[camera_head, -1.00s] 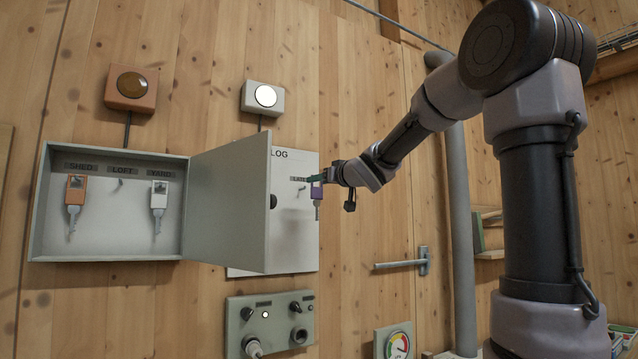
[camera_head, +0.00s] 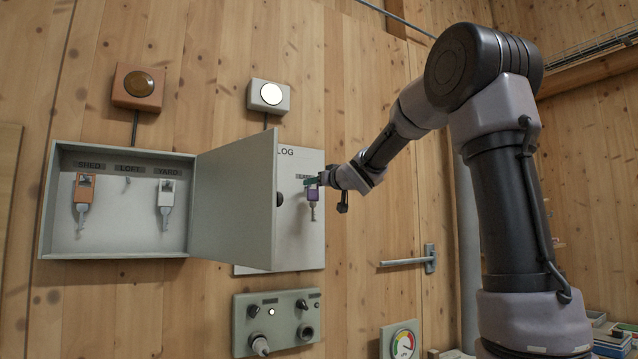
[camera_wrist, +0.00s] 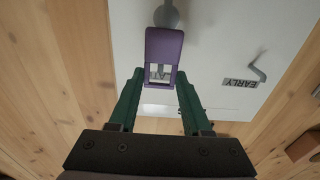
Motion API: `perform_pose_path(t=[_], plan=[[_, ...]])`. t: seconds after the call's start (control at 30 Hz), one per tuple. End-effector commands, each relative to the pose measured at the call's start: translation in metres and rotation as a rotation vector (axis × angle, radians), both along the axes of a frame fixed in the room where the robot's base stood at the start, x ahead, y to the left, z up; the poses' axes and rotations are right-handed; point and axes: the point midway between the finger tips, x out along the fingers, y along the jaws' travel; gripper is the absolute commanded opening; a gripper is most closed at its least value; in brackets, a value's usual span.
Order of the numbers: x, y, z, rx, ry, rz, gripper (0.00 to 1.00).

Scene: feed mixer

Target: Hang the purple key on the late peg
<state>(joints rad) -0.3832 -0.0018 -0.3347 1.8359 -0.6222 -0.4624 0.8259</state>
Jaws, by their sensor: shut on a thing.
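The purple key (camera_head: 313,194) is held by my gripper (camera_head: 322,181) in front of the right part of the white log board (camera_head: 297,240). In the wrist view the purple tag (camera_wrist: 164,45) sits between the two green fingertips (camera_wrist: 160,74), with its grey shaft pointing away toward the top edge. The tag's slot shows near the fingers. A peg with a label reading EARLY (camera_wrist: 240,83) is to the right of the key in that view. In the head view a small label (camera_head: 308,180) is partly hidden at the gripper. I cannot tell whether the key touches a peg.
An open grey key cabinet (camera_head: 120,252) holds an orange key (camera_head: 84,190) and a white key (camera_head: 165,190); its middle peg is bare. Its door (camera_head: 235,210) stands out close to the left of the board. A control panel (camera_head: 277,345) is below, with a wall handle (camera_head: 405,262) at the right.

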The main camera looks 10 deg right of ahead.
Motion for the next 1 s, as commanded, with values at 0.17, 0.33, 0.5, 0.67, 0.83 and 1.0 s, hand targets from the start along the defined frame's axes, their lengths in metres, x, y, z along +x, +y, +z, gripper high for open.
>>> perform_pose_path(t=[0.17,0.33,0.5,0.67,0.83,1.0], plan=[[0.011,0.004,-0.001,-0.001,0.0,0.001,0.0],[0.019,0.006,-0.003,0.0,0.0,0.0,0.0],[0.025,0.008,-0.007,-0.001,0.0,0.0,0.0],[0.028,0.009,-0.01,0.0,0.0,0.0,0.0],[0.028,0.009,-0.01,0.0,-0.001,0.0,0.0],[0.028,0.009,-0.01,0.0,-0.001,0.0,0.0]])
